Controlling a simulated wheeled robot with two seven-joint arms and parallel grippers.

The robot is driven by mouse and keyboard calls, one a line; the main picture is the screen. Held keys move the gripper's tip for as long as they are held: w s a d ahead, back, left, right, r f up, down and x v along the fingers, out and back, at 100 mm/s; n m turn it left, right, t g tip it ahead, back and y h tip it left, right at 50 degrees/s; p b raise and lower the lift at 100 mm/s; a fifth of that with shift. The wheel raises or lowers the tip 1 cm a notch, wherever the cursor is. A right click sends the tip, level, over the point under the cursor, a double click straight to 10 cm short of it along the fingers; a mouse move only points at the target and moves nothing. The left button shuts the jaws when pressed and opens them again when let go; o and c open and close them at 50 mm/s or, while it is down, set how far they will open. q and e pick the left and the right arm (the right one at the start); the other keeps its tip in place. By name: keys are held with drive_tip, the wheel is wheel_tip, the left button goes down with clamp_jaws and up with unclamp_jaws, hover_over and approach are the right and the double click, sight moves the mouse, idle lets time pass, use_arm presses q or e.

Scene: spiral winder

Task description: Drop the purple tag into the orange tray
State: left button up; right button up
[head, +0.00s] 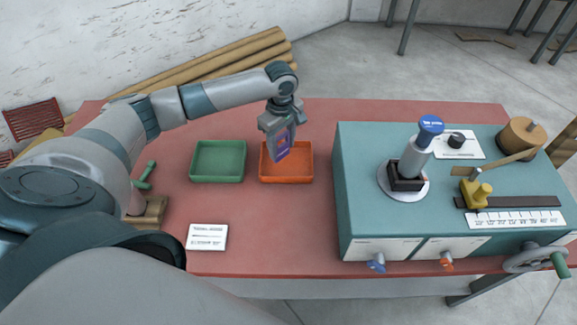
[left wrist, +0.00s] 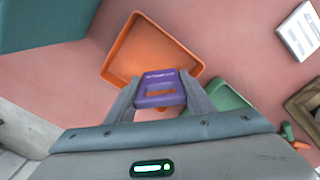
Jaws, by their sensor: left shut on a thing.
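My left gripper (head: 281,143) is shut on the purple tag (head: 285,141), with the tag between its two fingers. The tag also shows in the left wrist view (left wrist: 160,90), a purple frame with an opening through which orange shows. The orange tray (head: 300,174) stands on the red table. The gripper and tag hang over the orange tray in the head view, covering part of its back left side. In the left wrist view the tray (left wrist: 125,52) lies beyond the tag and looks empty where visible. My right gripper is not in view.
A green tray (head: 217,178) stands left of the orange one. A teal winder machine (head: 365,215) with knobs and a crank fills the table's right side. A white card (head: 207,237) lies at front left.

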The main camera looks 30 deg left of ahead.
use_arm(q)
drive_tip(key=shift+f, duration=0.15)
drive_tip(key=o, duration=1.1)
drive_tip(key=shift+o, duration=0.2)
drive_tip(key=shift+r, duration=0.6)
wheel_tip(320, 180, up, 16)
drive_tip(key=b, duration=0.4)
